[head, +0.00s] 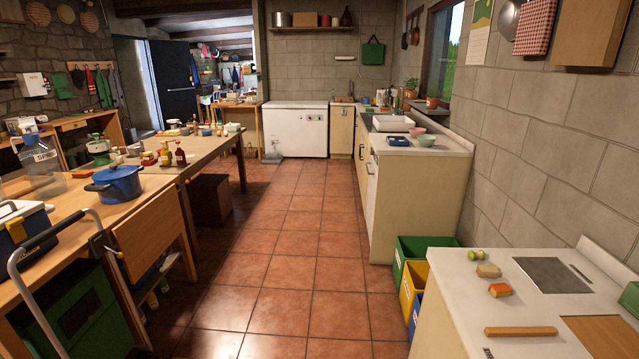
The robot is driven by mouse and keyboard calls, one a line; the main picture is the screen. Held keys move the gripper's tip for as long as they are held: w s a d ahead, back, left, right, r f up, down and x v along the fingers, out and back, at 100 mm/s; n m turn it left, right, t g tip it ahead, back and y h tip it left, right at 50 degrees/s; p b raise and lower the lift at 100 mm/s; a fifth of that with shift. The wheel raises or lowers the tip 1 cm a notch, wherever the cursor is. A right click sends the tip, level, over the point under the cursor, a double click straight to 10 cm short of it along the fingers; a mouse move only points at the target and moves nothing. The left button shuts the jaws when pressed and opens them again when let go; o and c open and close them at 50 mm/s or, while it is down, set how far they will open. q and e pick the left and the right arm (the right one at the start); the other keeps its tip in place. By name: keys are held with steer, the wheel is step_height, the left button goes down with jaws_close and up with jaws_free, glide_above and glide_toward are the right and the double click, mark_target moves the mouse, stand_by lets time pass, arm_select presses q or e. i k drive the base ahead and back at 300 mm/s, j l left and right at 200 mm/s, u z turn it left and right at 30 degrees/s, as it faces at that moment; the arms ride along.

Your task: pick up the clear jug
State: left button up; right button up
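A clear jug (38,159) with a pale printed label and a blue cap stands at the far left of the head view. It appears upright on the long wooden table (140,207), behind a blue lidded pot (115,184) and a blue-and-white cooler box. Its lower part is hard to make out against the table. Neither of my grippers shows in the view, so nothing is seen touching the jug.
The cooler box (28,236) and a grey tubular handle (50,262) are at the near left. Sauce bottles (180,153) and a green kitchen scale (98,147) stand beyond the pot. Tiled floor (290,262) lies open in the middle. A white-topped counter (455,285) and coloured bins (411,283) edge the right.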

mark_target(385, 101)
steer(key=i, duration=6.8)
